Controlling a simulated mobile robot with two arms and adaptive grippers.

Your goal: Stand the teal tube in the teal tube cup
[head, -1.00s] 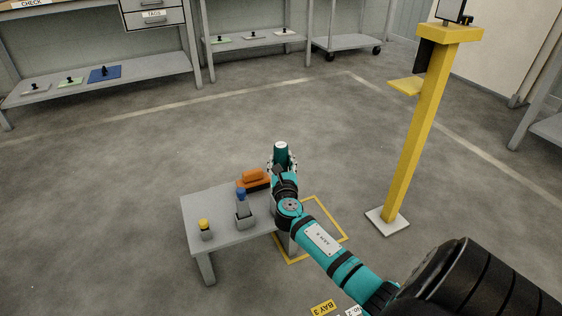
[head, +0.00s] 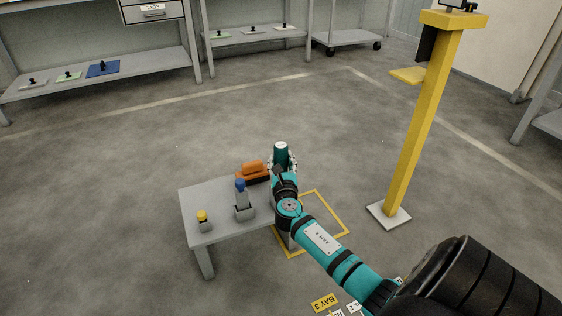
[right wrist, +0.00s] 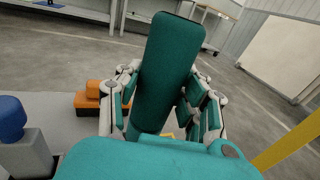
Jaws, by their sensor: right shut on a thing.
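The teal tube (head: 281,151) is dark teal with a pale end in the head view. It stands roughly upright at the far right corner of the low grey table (head: 193,208). My right gripper (head: 282,163) is shut on it. In the right wrist view the tube (right wrist: 168,70) rises between the two fingers, tilted slightly. Its lower end is hidden by my gripper and wrist. I cannot make out the teal tube cup in either view; my right arm covers the right part of the table. My left gripper is not in view.
A grey holder with a blue-topped piece (head: 241,186), a small holder with a yellow knob (head: 202,215) and an orange block (head: 252,168) on a black base stand on the table. A yellow post (head: 415,140) stands to the right. Floor behind the table is clear.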

